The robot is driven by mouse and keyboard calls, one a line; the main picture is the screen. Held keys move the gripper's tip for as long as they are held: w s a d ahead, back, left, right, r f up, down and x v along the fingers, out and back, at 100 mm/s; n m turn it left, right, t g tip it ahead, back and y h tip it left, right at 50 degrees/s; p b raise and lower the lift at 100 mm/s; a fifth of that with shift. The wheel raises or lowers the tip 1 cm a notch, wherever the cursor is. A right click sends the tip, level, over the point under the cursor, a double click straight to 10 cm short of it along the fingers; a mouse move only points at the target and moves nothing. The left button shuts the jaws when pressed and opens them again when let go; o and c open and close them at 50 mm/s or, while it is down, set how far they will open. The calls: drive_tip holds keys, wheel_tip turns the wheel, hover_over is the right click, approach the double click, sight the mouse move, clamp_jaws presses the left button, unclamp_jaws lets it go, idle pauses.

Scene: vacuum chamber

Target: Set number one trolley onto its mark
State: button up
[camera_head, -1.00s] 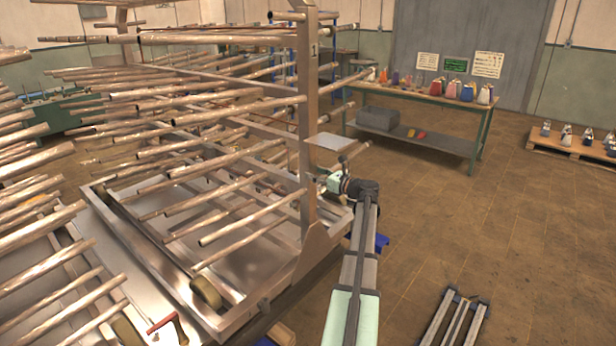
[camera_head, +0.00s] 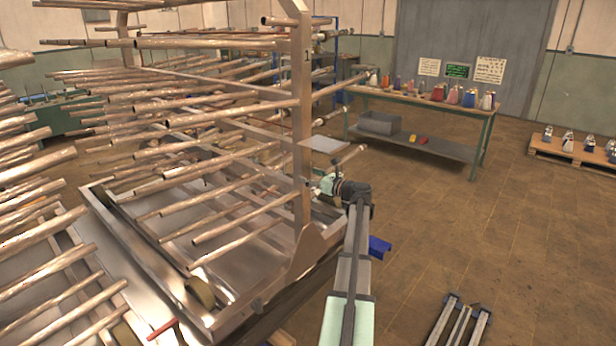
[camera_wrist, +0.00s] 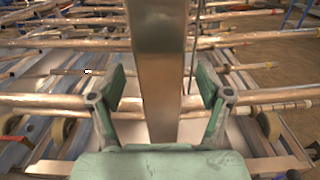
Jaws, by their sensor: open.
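The number one trolley (camera_head: 303,130) is a metal frame with many long bare rods, and a "1" shows high on its near upright. It stands over a shiny metal tray-like base at left. My gripper (camera_wrist: 161,82) is open in the wrist view, with its green-padded fingers on either side of the broad upright post (camera_wrist: 160,45). Gaps show between the post and both fingers. In the head view my gripper is mostly hidden near the upright, at the end of my arm. I cannot make out a floor mark for the trolley.
Another rack of rods (camera_head: 40,235) stands close at left. A workbench (camera_head: 410,98) with coloured bottles is at the back, and a pallet (camera_head: 565,150) with bottles at right. A low metal frame (camera_head: 455,325) and a blue object (camera_head: 379,246) are on the right. Open brown floor lies between.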

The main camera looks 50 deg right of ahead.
drive_tip(key=s, duration=1.1)
drive_tip(key=shift+a, duration=0.35)
